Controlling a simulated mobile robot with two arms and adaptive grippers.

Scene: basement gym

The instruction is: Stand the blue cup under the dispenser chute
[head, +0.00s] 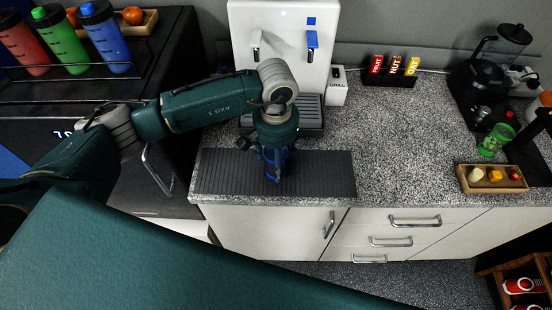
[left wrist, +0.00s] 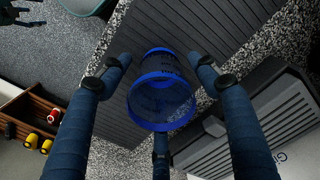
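The blue cup (left wrist: 160,98) stands on the dark ribbed mat (head: 325,175), its open rim towards the left wrist camera. My left gripper (head: 273,170) reaches down over it from above. In the left wrist view its fingers are spread around the cup, with visible gaps at both sides. In the head view the gripper mostly hides the cup. The white dispenser (head: 283,18) stands behind, with a grey-levered chute (head: 256,45) and a blue-levered chute (head: 312,42) under a blue square. A dark ribbed tray (head: 311,112) lies below. A dark fingered shape in the left wrist view's top-left corner may be my right gripper.
A small white box (head: 337,87) stands right of the dispenser. Further right are a labelled rack (head: 390,70), a black blender (head: 490,65), a green cup (head: 496,140) and a wooden tray (head: 468,185). Bottles (head: 105,38) stand at left. The speckled counter's middle is clear.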

